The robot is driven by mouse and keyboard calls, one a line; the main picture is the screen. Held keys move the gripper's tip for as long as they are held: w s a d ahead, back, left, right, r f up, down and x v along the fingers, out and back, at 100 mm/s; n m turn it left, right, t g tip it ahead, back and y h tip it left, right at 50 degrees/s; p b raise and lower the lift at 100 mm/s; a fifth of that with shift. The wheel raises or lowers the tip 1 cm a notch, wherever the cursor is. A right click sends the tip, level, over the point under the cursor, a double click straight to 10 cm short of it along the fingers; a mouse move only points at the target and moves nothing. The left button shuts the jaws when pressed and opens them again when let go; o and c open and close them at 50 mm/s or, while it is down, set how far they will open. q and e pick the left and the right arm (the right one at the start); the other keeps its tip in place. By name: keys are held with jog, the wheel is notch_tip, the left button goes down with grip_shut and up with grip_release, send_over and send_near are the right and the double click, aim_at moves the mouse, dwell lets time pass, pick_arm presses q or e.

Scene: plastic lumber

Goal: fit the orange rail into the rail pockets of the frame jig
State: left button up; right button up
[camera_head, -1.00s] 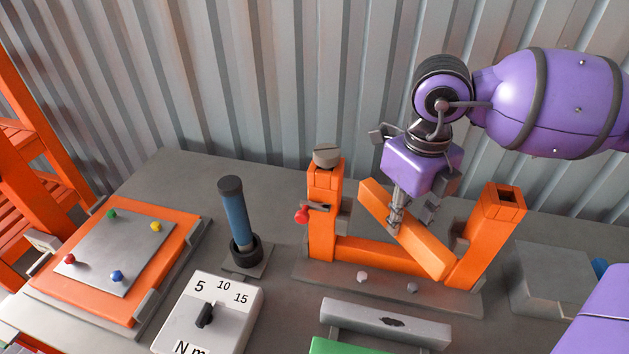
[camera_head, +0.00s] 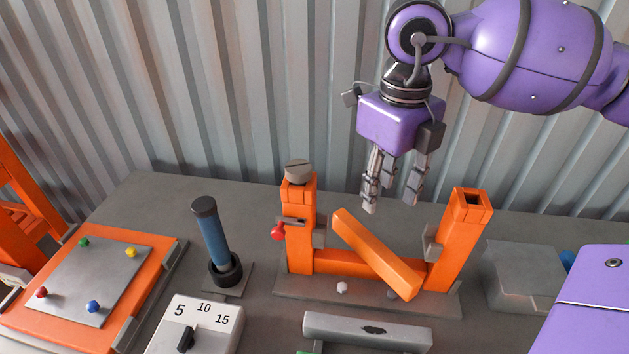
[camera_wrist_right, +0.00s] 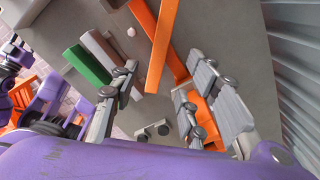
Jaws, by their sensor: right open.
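The orange rail (camera_head: 375,252) lies slantwise across the frame jig, its left end high and its right end low near the right post. It is in neither grey pocket bracket, the left one (camera_head: 320,233) or the right one (camera_head: 432,244). The frame jig has two orange posts, left (camera_head: 299,240) and right (camera_head: 461,240), on a grey base (camera_head: 385,298). My right gripper (camera_head: 392,205) is open and empty above and behind the rail. In the right wrist view the rail (camera_wrist_right: 161,48) shows between the spread fingers. My left gripper is out of view.
A blue-handled tool (camera_head: 211,240) stands left of the jig. A dial box (camera_head: 205,325) and an orange board with pegs (camera_head: 130,290) are further left. A grey bar (camera_head: 340,326) lies in front, a grey block (camera_head: 520,275) at right. A corrugated wall stands behind.

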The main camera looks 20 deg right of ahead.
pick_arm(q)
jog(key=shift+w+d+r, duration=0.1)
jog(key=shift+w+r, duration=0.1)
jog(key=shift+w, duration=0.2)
pick_arm(e)
jog(key=shift+r, duration=2.1)
